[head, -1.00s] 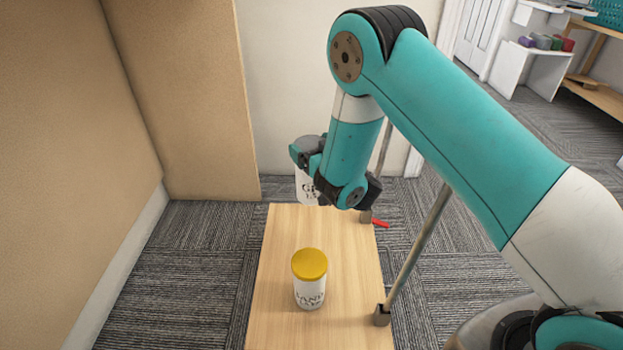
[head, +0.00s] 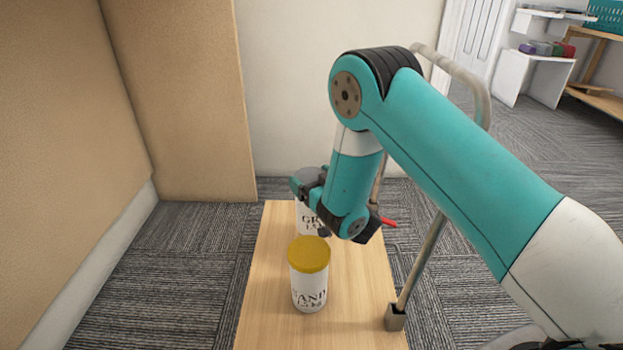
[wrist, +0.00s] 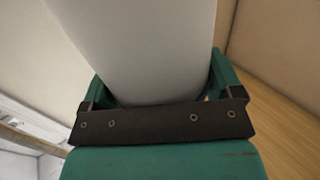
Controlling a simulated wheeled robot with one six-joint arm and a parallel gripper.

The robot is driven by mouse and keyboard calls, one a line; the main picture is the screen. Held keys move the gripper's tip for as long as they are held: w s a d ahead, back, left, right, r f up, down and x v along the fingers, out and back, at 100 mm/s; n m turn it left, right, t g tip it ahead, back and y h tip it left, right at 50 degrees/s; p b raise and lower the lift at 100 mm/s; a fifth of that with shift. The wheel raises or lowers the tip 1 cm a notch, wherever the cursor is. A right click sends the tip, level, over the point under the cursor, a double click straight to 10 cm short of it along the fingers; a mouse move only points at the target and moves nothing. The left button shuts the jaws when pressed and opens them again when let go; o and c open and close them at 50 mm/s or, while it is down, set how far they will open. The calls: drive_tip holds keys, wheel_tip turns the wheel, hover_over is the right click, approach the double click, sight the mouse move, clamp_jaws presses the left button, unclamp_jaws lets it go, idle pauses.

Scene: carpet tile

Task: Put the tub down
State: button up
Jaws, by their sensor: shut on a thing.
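My gripper (head: 309,186) is shut on a white tub (head: 309,216) with a grey lid and dark lettering. The held tub is at the far part of a wooden trolley deck (head: 352,290). Its base is hidden behind a second tub, so I cannot tell whether it touches the deck. In the wrist view the white wall of the held tub (wrist: 145,45) fills the space between the gripper's jaws.
A white tub with a yellow lid (head: 309,276) stands upright on the deck, just nearer than the held tub. The trolley's metal handle (head: 420,262) rises at the right. A beige wall (head: 55,110) stands at the left. The deck's near right part is clear.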

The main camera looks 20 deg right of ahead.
drive_tip(key=shift+f+b, duration=1.85)
drive_tip(key=shift+f, duration=0.3)
